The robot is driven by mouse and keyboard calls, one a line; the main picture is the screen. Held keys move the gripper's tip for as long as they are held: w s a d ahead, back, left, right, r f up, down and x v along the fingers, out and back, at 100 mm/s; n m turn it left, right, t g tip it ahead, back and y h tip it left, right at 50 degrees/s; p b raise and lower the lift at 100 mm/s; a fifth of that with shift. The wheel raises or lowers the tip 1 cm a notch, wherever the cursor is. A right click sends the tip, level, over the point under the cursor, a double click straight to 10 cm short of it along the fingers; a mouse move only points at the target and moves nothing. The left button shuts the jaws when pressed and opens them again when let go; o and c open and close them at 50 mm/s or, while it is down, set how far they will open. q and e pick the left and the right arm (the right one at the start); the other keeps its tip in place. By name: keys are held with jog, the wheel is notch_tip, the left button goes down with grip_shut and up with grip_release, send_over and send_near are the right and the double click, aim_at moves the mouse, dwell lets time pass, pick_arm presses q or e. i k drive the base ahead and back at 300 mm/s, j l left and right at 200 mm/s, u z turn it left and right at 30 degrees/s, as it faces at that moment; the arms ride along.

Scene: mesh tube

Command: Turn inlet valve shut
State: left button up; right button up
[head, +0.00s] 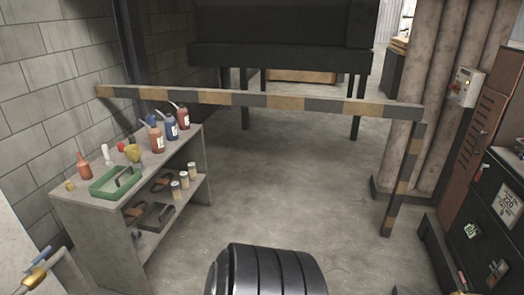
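A pipe with a brass fitting (35,274) and a small blue handle (42,257) shows at the lower left corner of the head view. It may be the inlet valve, but it is small and partly cut off by the frame edge, so its setting cannot be read. Neither of my grippers is in view.
A grey shelf unit (75,208) on the left holds bottles, cans and a green tray (116,183). A striped barrier (280,101) crosses ahead, with a post (404,180) at right. Dark cabinets (495,215) stand far right. The middle floor (290,190) is clear.

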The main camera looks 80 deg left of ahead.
aim_at(35, 261)
jog(key=k+l+u, duration=0.1)
jog(key=u, duration=2.4)
